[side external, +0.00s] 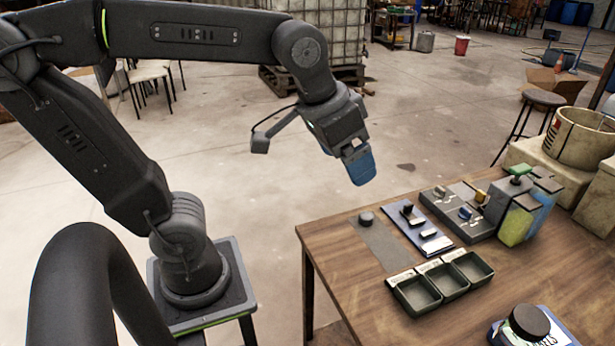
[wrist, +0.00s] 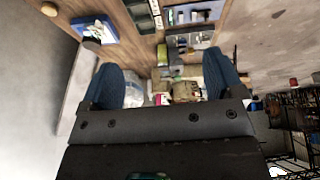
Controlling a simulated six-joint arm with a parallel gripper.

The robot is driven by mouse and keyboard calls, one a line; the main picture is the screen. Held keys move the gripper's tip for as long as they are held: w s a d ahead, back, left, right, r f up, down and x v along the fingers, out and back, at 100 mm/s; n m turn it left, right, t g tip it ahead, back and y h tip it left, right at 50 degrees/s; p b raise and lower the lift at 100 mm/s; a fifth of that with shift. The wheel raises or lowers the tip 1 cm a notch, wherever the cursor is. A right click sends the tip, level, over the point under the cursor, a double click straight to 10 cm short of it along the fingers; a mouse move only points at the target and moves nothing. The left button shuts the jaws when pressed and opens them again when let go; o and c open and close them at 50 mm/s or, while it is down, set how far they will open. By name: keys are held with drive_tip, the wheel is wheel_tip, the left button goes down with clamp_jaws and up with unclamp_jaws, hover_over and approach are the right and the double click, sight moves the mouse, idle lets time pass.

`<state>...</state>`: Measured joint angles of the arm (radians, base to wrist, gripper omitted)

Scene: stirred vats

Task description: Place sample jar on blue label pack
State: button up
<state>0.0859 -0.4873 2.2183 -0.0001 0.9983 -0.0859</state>
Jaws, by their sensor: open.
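The sample jar (side external: 529,322) with a round black lid is at the near right of the table in the side view, cut by the frame's bottom edge. It appears to stand on the blue label pack (side external: 557,334), whose white printed face shows beside it. My gripper (side external: 358,165) is open and empty, high beyond the table's far left edge, well apart from the jar. Its blue fingers are spread in the wrist view (wrist: 163,85).
A dark three-compartment tray (side external: 418,296) sits mid-table. A small dark knob (side external: 366,218) lies on a grey mat (side external: 385,245), beside a blue board (side external: 418,226) with small parts. Green and blue containers (side external: 517,222) stand at the back right. The front-left tabletop is clear.

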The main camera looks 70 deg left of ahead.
drive_tip(key=s+a+f, duration=0.2)
drive_tip(key=s+f, duration=0.2)
drive_tip(key=s, duration=0.1)
drive_tip(key=shift+s+a+f+t, duration=0.15)
drive_tip(key=shift+s+t, duration=0.15)
drive_tip(key=shift+t, duration=0.1)
drive_tip(key=shift+o, duration=0.2)
idle(1.0)
drive_tip(key=shift+o, duration=1)
